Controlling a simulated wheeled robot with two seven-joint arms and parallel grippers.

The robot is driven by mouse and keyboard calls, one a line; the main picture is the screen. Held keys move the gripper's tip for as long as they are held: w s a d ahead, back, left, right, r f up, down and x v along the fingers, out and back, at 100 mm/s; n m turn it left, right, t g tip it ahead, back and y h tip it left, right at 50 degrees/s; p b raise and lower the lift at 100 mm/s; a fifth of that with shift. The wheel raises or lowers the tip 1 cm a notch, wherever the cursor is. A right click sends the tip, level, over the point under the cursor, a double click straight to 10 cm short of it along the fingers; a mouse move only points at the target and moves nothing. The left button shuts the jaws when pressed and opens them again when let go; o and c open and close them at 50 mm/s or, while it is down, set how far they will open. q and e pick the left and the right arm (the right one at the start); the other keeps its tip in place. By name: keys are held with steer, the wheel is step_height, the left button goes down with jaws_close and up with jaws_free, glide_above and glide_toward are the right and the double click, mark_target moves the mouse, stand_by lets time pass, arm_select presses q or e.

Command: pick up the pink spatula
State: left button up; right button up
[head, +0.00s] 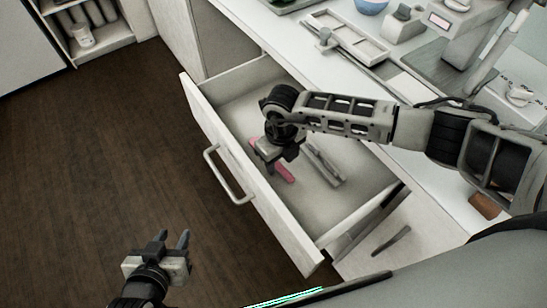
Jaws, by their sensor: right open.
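The pink spatula (285,173) lies in the open drawer (240,93), partly hidden by my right gripper. My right gripper (267,163) reaches down into the drawer from the right, right at the spatula. It is open; I cannot tell whether its fingers touch the spatula or straddle it. My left gripper (172,238) is over the floor at the bottom left, its two fingers apart and empty, away from the drawer.
Grey utensils (325,163) lie in the drawer just right of the spatula. The drawer front has a handle (229,178). The counter (285,32) above holds a tray (345,38) and a blue bowl (371,6). The wooden floor (90,150) at left is clear.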

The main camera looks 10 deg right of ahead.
steer(key=shift+f, duration=0.55)
jaws_close()
